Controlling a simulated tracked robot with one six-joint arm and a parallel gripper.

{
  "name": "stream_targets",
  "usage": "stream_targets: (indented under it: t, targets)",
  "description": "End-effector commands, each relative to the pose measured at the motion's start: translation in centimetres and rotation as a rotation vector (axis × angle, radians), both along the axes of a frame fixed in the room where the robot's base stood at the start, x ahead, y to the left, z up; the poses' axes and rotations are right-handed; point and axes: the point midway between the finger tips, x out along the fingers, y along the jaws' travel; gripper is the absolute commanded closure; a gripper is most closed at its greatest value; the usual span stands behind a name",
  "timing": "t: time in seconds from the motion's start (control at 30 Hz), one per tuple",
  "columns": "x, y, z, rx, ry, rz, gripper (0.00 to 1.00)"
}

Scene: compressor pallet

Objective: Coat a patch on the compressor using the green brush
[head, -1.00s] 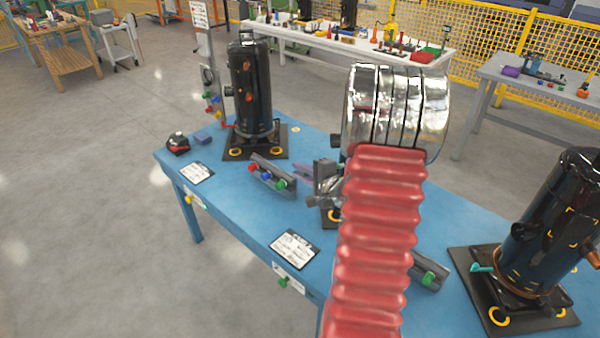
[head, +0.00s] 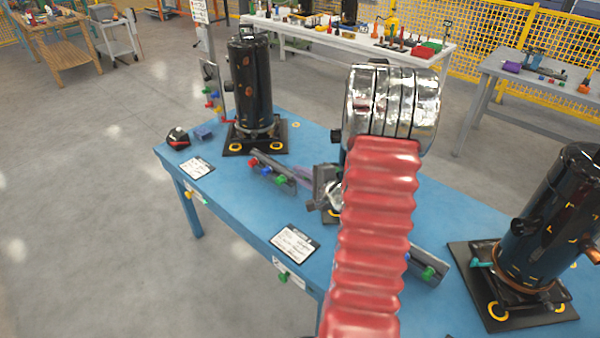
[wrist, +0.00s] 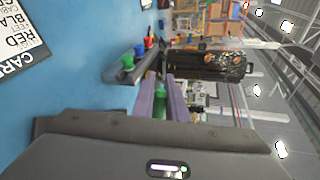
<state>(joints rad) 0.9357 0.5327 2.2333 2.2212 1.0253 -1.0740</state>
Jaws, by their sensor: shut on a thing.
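My gripper (head: 303,178) is partly hidden behind my red arm in the head view. In the wrist view its purple fingers (wrist: 160,98) are shut on the green brush (wrist: 160,96); only a short green part shows between them. The black upright compressor (head: 250,85) stands on a dark base plate at the table's far left end, with orange patches on its side. It appears sideways in the wrist view (wrist: 208,65), ahead of the fingers and apart from them. Another black compressor (head: 545,220), with yellow corner marks, stands at the right.
A rack (head: 270,170) with red, blue and green pieces lies between my gripper and the left compressor. Another rack (head: 428,265) holds a green piece. A label card (head: 295,241) and a red-black object (head: 178,138) lie on the blue table (head: 225,200). My arm hides the table's middle.

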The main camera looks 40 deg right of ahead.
Motion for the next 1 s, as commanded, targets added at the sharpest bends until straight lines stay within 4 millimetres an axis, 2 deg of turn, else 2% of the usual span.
stream_targets:
  t: [0.27, 0.73, 1.0]
  targets:
    - [0.0, 0.0, -0.1, 0.000, 0.000, 0.000, 1.00]
    - [0.0, -0.1, -2.9, 0.002, 0.001, -0.001, 1.00]
    - [0.0, -0.2, -3.2, -0.001, -0.001, -0.002, 1.00]
